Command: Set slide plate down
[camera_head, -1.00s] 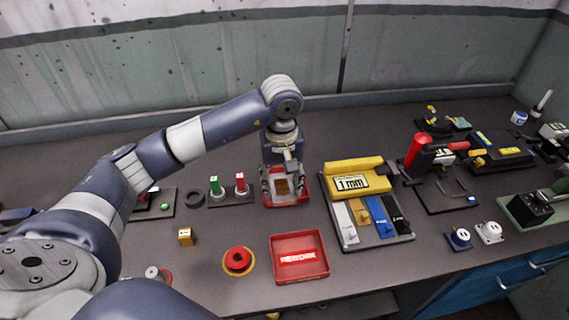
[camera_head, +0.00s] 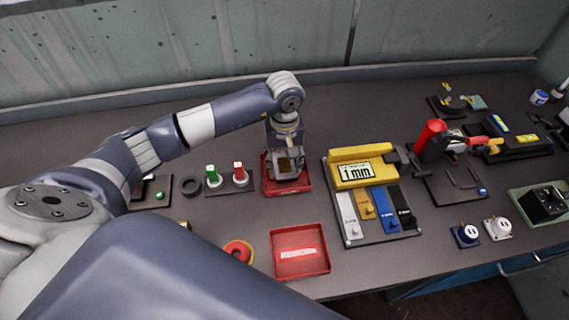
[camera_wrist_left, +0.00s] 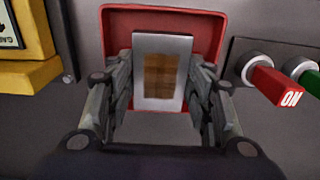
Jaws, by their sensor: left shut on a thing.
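The slide plate (camera_wrist_left: 160,75) is a pale rectangular plate with a brown patch in its middle. My left gripper (camera_wrist_left: 163,90) is shut on it, with a finger at each side edge. In the left wrist view the tray's red wall (camera_wrist_left: 205,20) surrounds the plate. I cannot tell whether the plate touches the tray floor. My right gripper is not in view.
Switches with green and red levers (camera_head: 240,176) stand just left of the tray. The yellow 1 mm gauge (camera_head: 365,172) stands close on the right. A red REWORK tray (camera_head: 300,268) and a red button (camera_head: 238,249) lie in front. Bare bench lies behind the tray.

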